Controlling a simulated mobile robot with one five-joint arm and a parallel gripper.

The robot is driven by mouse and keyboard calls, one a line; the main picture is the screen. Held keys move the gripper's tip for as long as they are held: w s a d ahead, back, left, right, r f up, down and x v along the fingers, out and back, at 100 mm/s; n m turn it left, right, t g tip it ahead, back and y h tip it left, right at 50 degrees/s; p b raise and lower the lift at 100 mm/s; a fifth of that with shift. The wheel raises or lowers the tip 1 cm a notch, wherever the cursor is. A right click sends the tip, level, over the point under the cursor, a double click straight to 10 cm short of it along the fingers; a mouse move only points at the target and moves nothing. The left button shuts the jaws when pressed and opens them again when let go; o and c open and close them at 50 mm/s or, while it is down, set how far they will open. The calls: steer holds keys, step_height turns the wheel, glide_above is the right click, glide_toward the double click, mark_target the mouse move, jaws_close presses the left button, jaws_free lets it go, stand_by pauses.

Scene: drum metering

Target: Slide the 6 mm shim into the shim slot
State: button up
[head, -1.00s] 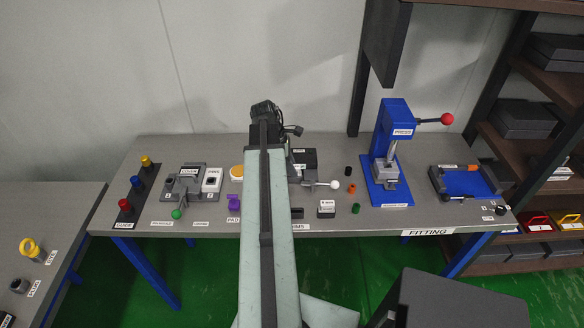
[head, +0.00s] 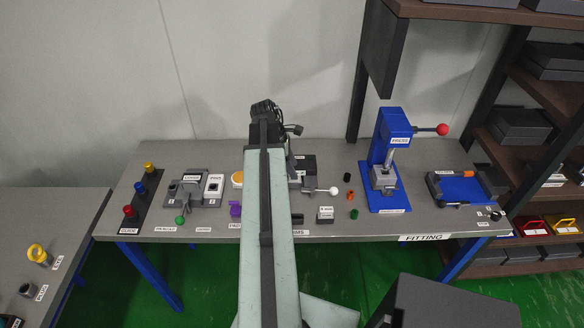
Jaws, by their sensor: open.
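A small dark grey block with a white label (head: 325,215) stands near the bench's front edge, right of my arm. Its print is too small to read surely, so I cannot tell if it is the 6 mm shim. Another dark block (head: 297,219) lies left of it, partly behind my arm, by a label ending in "IMS". A grey fixture with a white-knobbed lever (head: 308,187) sits behind them, partly covered by my arm; I cannot make out a shim slot. My gripper (head: 265,112) is at the arm's far end, above the bench's back; its fingertips are not clear.
A blue press with a red knob (head: 391,150) and a blue tray (head: 462,187) stand right on the fitting bench (head: 340,231). Small black, orange and green cylinders lie left of the press. A clamp fixture (head: 195,190) and coloured plugs are left. Shelves stand at far right.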

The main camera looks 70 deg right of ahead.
step_height(320, 180, up, 6)
steer(key=p, duration=0.4)
steer(key=shift+f, duration=0.2)
steer(key=shift+a+f, duration=0.1)
steer(key=shift+f, duration=0.05)
